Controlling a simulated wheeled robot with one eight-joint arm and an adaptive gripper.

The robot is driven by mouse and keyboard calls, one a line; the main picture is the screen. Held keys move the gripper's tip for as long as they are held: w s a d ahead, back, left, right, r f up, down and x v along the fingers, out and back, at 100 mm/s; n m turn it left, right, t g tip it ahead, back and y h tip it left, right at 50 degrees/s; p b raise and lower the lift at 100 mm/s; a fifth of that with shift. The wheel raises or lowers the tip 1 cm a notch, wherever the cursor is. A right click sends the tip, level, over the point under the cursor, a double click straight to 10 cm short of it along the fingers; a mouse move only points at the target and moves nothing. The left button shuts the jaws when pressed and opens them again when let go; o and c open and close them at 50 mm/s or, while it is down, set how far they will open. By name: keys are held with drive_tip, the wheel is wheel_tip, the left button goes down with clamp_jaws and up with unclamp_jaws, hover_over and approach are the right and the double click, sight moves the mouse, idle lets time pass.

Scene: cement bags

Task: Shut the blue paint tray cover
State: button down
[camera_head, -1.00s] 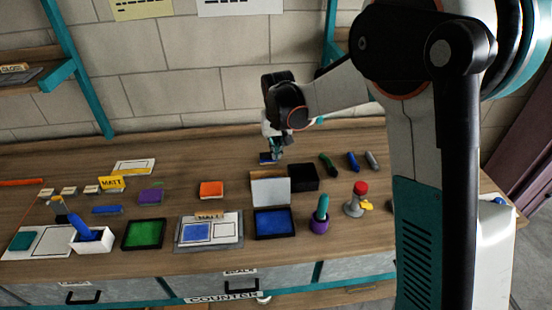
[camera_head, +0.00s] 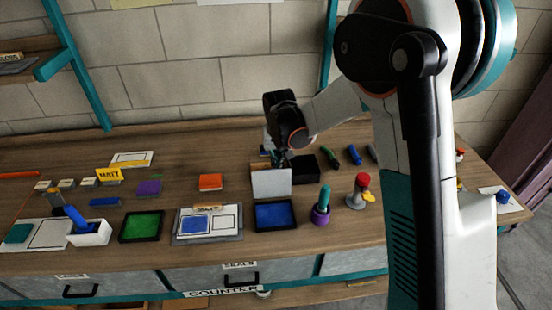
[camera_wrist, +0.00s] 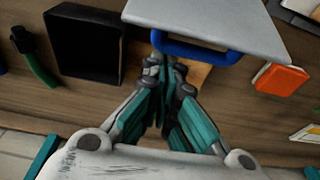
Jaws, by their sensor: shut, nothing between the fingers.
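The blue paint tray (camera_head: 274,216) sits on the counter, a black-rimmed tray with a blue inside. Its grey cover (camera_head: 271,184) stands open, raised at the tray's back edge. In the wrist view the cover (camera_wrist: 215,18) is at the top, with a blue handle (camera_wrist: 200,53) along its near edge. My gripper (camera_head: 280,163) is behind the cover on the wall side. Its fingers (camera_wrist: 163,66) are shut and empty, with the tips close to the left end of the handle. I cannot tell whether they touch it. The tray's inside is hidden in the wrist view.
A black open box (camera_head: 304,169) stands just right of the cover. A purple cup (camera_head: 320,215) and a red-topped stamp (camera_head: 361,190) are to the tray's right. A green tray (camera_head: 142,226) and a printed board (camera_head: 236,236) lie left. An orange block (camera_head: 210,182) is behind.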

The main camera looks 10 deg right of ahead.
drive_tip(key=shift+s+r, duration=0.1)
drive_tip(key=shift+s, duration=0.1)
idle(0.4)
